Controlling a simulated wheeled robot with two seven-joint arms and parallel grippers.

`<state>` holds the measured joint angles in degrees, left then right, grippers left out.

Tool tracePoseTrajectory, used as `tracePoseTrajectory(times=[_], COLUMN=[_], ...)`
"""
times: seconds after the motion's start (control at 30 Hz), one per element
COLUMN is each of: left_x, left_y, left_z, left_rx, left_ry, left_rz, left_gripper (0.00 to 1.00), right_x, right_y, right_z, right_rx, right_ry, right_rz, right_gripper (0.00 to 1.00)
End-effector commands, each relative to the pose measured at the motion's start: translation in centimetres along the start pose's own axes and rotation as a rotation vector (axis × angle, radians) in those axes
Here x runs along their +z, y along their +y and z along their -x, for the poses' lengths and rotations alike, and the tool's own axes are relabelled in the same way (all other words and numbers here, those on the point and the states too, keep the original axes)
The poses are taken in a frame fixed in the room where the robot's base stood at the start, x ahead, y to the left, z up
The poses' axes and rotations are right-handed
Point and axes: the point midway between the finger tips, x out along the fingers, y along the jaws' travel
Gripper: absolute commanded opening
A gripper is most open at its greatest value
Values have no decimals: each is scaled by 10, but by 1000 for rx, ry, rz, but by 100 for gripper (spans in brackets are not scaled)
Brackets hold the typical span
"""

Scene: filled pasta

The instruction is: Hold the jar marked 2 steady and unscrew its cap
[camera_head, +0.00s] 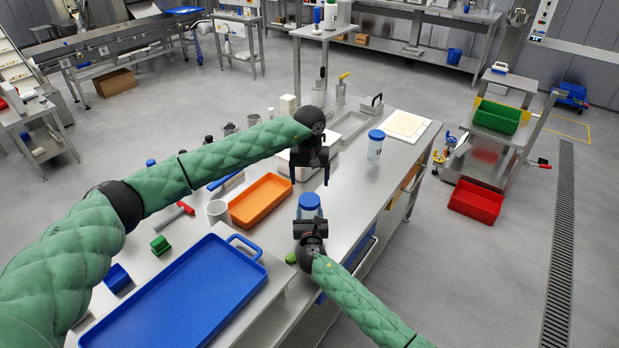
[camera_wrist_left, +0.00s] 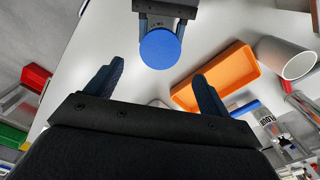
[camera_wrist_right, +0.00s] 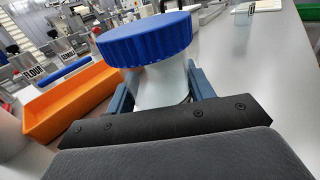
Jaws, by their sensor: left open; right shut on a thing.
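My left gripper (camera_head: 310,181) is open and empty, pointing down above and beyond this jar. In the left wrist view the cap (camera_wrist_left: 160,49) lies ahead of the open fingers, apart from them. A second blue-capped jar (camera_head: 376,146) stands farther back on the table.
An orange tray (camera_head: 262,200) and a white mug (camera_head: 217,211) are left of the held jar. A large blue tray (camera_head: 180,295) is at the front left. A small green round thing (camera_head: 291,258) lies near my right gripper. A pale board (camera_head: 406,125) lies at the back right.

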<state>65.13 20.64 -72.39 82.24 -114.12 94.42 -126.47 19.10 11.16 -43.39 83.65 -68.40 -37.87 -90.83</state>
Motion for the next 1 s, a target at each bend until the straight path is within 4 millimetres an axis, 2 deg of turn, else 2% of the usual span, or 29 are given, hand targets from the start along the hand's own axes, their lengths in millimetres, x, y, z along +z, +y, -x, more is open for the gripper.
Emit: tracePoseTrajectory(times=[0.17,0.37,0.8,1.0], left_x=[0,0,1,0], left_y=[0,0,0,0], left_z=[0,-6,-62,-77], left_rx=[-2,-2,-2,-1], left_ry=[-1,-2,-3,-1], left_rz=[-130,-176,-175,-175], left_gripper=[81,81,81,81], right_x=[-1,-1,-1,-1], right_y=[0,0,0,0], right_z=[0,0,0,0], right_rx=[0,0,0,0], right_ry=[1,1,1,1], right_rz=[0,0,0,0], right_gripper=[0,0,0,0])
